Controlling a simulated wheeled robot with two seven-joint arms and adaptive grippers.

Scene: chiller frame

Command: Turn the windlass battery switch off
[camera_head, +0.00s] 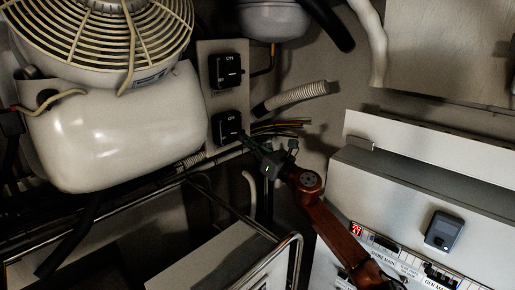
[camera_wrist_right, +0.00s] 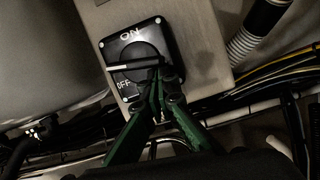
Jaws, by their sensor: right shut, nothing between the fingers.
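Two black battery switches are on a grey panel in the head view: an upper switch (camera_head: 227,70) and a lower switch (camera_head: 227,124). I cannot read which is the windlass one. My right gripper (camera_head: 246,139) is shut and empty at the lower right of the lower switch. In the right wrist view a switch (camera_wrist_right: 138,52) shows ON at its top and OFF at lower left. A white line lies nearly level across its round knob. The green fingers of the gripper (camera_wrist_right: 165,82) overlap the knob's lower right; I cannot tell whether they touch. My left gripper is out of view.
A cream compressor tank (camera_head: 115,125) with a fan guard (camera_head: 100,30) stands left of the switches. A ribbed hose (camera_head: 295,96) and a wire bundle (camera_head: 280,127) run close on the right. A metal rail (camera_head: 245,222) lies below, and a breaker panel (camera_head: 400,225) is at lower right.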

